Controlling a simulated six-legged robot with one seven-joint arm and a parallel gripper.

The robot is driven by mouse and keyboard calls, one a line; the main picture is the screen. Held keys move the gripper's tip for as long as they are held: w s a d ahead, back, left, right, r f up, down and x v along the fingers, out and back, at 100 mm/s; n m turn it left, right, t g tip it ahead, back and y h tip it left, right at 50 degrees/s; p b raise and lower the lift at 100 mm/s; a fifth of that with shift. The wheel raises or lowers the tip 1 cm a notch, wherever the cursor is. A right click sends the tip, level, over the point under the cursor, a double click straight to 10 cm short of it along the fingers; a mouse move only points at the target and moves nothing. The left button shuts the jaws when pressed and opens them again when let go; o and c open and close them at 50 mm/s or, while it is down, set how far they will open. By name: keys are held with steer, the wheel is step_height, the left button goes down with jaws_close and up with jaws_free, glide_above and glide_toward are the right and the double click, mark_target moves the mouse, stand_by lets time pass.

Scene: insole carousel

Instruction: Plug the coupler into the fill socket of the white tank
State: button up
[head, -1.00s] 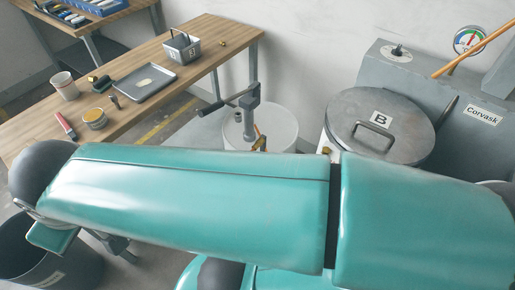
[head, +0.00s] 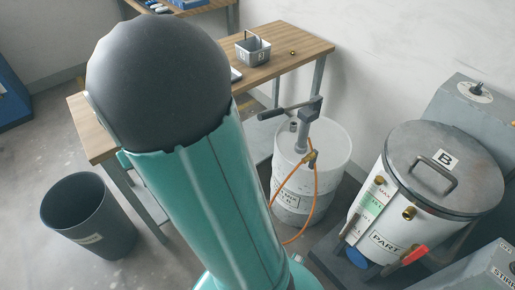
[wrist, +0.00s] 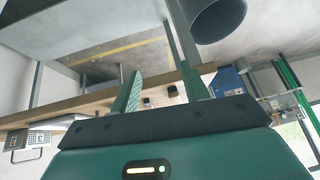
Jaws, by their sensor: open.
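The white tank (head: 396,220) stands at the right of the head view, with a grey lid (head: 447,165) marked B. Brass fittings (head: 409,212) show on its side; I cannot tell for sure which one is the fill socket. A white drum (head: 295,200) with a hand pump stands left of it. An orange hose (head: 317,196) hangs down the drum, and a brass piece, seemingly the coupler (head: 310,157), sits at its upper end by the pump. My gripper (wrist: 160,75) is open and empty in the wrist view, with no coupler or tank between its fingers. The head view does not show it.
A wooden bench (head: 300,45) with a grey basket (head: 253,50) stands behind. A dark bin (head: 85,215) is on the floor at left; a bin (wrist: 217,18) also shows in the wrist view. A grey box (head: 490,275) stands at the lower right. My arm covers the middle.

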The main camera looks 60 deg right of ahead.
steer(key=s+d+f+m+g+h, duration=0.2)
steer(key=d+f+h, duration=0.1)
steer(key=d+f, duration=0.8)
steer(key=n+g+h, duration=0.2)
steer(key=g+h, duration=0.9)
steer(key=h, duration=0.1)
glide_toward(303, 161)
steer(key=d, duration=0.1)
steer(key=shift+f, duration=0.35)
steer(key=shift+d, duration=0.15)
steer(key=shift+x, duration=4.4)
steer(key=shift+s, duration=0.15)
